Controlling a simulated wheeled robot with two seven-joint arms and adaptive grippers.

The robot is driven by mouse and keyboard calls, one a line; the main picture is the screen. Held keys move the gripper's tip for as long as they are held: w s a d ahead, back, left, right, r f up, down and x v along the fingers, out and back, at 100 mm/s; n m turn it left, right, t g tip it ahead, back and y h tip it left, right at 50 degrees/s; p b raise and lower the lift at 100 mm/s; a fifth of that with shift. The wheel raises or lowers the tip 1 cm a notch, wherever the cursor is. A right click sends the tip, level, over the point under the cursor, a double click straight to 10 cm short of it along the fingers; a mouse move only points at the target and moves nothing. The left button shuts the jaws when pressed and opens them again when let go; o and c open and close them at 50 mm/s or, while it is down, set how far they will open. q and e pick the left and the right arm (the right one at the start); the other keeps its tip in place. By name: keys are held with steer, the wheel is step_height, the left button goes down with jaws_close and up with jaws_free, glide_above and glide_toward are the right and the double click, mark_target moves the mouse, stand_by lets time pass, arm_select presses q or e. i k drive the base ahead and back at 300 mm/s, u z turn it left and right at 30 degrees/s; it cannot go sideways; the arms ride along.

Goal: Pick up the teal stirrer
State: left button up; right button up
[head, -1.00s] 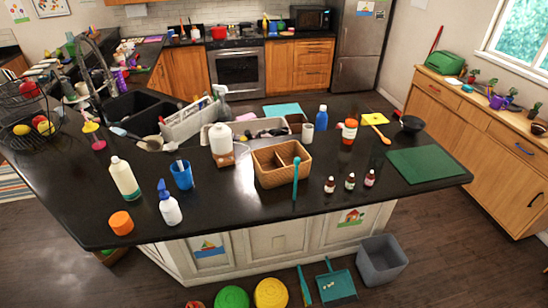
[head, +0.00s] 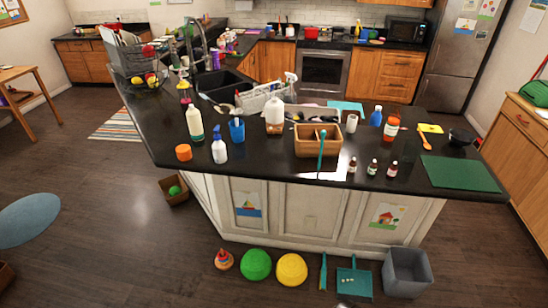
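The teal stirrer (head: 321,150) is a thin upright stick with a slightly thicker top. It shows in the head view at the front of the wicker basket (head: 308,146), near the front edge of the dark island counter. Its lower end reaches down in front of the basket's front wall; I cannot tell whether it touches the basket. Neither of my grippers is in view.
Three small brown bottles (head: 372,168) stand right of the basket. A green mat (head: 459,174) lies at the right end. Floor in front holds balls, a teal dustpan (head: 354,281) and a grey bin (head: 405,272).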

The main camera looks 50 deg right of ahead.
mark_target(323, 132)
steer(key=i, duration=1.55)
steer(key=z, duration=0.8)
